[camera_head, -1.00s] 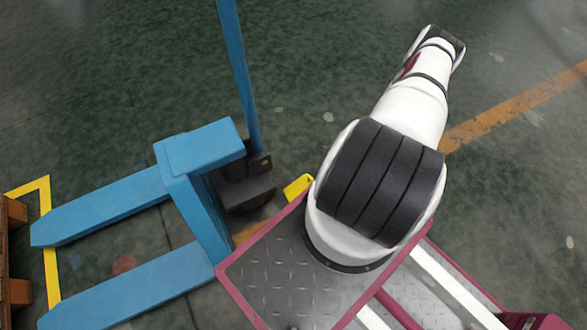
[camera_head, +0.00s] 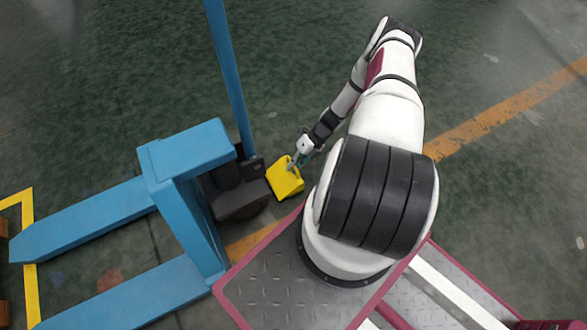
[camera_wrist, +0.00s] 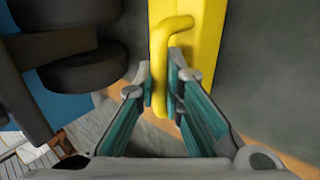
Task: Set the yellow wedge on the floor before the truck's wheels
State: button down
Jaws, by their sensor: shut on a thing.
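The yellow wedge (camera_head: 285,178) is beside the dark wheels (camera_head: 236,190) of the blue pallet truck (camera_head: 190,165), on their right in the head view. My gripper (camera_head: 301,155) is at the wedge's handle. In the wrist view my gripper (camera_wrist: 162,95) is shut on the curved yellow handle of the wedge (camera_wrist: 205,45), with a teal-lined finger on each side. The black wheels (camera_wrist: 82,65) show to the left of the wedge there, with a gap between. I cannot tell whether the wedge's underside touches the floor.
An orange floor line (camera_head: 505,105) runs across the green floor. A yellow corner marking (camera_head: 30,240) lies around the fork tips at the left. The truck's blue handle bar (camera_head: 230,75) rises near the wheels. The floor at the top is clear.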

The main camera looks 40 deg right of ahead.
jog(key=shift+f+b, duration=0.4)
jog(key=shift+f, duration=0.45)
jog(key=shift+r, duration=0.1)
jog(key=c, duration=1.7)
grip_release()
jog(key=p+v, duration=0.4)
jog(key=v, duration=0.8)
